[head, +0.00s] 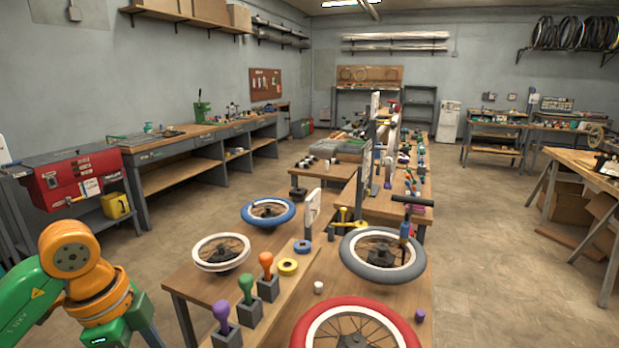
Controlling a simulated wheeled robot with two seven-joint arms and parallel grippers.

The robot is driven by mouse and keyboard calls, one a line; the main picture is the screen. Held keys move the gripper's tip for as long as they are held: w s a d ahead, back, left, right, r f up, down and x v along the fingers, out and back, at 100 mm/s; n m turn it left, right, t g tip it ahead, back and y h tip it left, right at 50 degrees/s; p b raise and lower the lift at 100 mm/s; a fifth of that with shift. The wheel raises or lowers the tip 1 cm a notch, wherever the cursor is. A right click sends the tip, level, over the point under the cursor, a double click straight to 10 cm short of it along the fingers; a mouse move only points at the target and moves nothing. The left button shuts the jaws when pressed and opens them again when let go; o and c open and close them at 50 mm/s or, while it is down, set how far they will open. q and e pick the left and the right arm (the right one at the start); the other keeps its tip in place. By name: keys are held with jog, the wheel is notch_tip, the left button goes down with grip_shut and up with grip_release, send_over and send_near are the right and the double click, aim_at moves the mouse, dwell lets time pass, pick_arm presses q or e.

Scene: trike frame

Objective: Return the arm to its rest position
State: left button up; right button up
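My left arm, green and orange, shows at the lower left, bent at an orange joint beside the front workbench (190,287). Its green lower part runs out of the bottom edge, and its gripper is out of the picture. My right arm and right gripper do not show. No gripper is seen touching anything on the bench.
On the bench are a red-rimmed wheel (401,322), a grey-tyred wheel (411,271), a white-rimmed wheel (221,266), a blue-tyred wheel (269,226) and upright purple (226,333), green (247,289) and orange-handled (266,266) tools. A red toolbox (62,180) stands left. Floor (485,260) is clear at right.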

pick_arm(q)
jog(key=d+m+h, duration=0.7)
jog(key=d+h, duration=0.1)
jog(key=d, duration=0.9)
jog(key=d+r+t+h, duration=0.4)
jog(key=d+r+h, duration=0.4)
jog(key=r+h, duration=0.3)
jog(key=w+a+f+n+t+y, duration=0.1)
jog(key=w+a+n+t+y, duration=0.4)
jog(key=n+t, duration=0.3)
jog(key=w+a+f+n+t+y, duration=0.25)
jog(key=a+n+t+y, duration=0.25)
jog(key=n+t+y, duration=0.3)
jog(key=s+a+f+n+g+y, duration=0.1)
jog(key=a+f+n+g+y, duration=0.55)
jog(key=f, duration=0.65)
jog(key=s+a+f+m+g, duration=0.25)
jog(key=s+f+g, duration=0.85)
jog(key=s+f, duration=0.85)
jog(key=s+f+g, duration=0.1)
jog(key=s+f, duration=0.3)
jog(key=f, duration=1.2)
jog(key=s+a+f+g+y, duration=0.1)
jog(key=s+f, duration=0.8)
jog(key=s, duration=0.2)
jog(key=shift+s+a+m, duration=0.3)
jog(key=shift+s+a, duration=0.05)
